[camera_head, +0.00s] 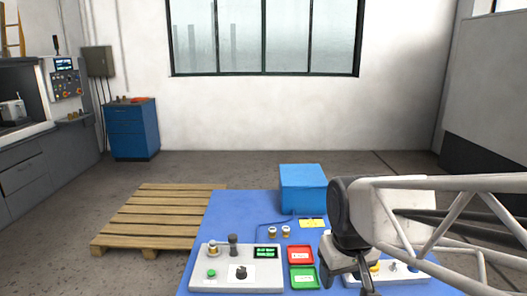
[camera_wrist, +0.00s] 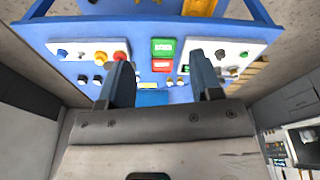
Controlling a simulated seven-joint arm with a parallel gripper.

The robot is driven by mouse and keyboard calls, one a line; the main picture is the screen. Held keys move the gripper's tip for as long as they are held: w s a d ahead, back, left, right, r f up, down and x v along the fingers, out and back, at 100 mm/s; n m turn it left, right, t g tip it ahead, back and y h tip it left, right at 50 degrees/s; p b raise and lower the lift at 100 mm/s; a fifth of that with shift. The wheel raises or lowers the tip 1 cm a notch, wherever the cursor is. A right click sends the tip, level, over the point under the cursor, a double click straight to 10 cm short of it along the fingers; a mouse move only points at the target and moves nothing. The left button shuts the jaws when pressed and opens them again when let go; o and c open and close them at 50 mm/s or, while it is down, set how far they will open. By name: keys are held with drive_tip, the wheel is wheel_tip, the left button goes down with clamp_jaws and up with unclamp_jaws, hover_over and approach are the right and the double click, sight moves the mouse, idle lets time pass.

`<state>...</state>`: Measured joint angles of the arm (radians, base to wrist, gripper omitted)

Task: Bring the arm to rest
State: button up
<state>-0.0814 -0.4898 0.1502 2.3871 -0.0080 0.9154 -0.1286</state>
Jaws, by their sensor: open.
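My gripper (camera_wrist: 162,78) is open in the wrist view, its two dark fingers apart with nothing between them. In the head view my gripper (camera_head: 366,280) hangs at the lower right, in front of the right control panel (camera_head: 409,270) and hiding part of it. My arm reaches in from the right edge. The fingers look clear of the panels, though the exact height cannot be told. The left control panel (camera_head: 237,275) carries a green button, a dark knob and a small green display.
The blue table (camera_head: 235,208) bears a blue box (camera_head: 303,189), a red tray (camera_head: 300,254) and a green tray (camera_head: 304,277). Two small brass-coloured fittings (camera_head: 279,232) stand behind the left panel. A wooden pallet (camera_head: 150,218) lies on the floor to the left. The floor behind is open.

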drive_tip(key=s+d+m, duration=0.2)
drive_tip(key=s+d, duration=0.1)
drive_tip(key=s, duration=0.5)
drive_tip(key=shift+s+d+m+t, duration=0.2)
drive_tip(key=shift+s+m+t, duration=0.1)
drive_tip(key=shift+s, duration=0.05)
idle(0.8)
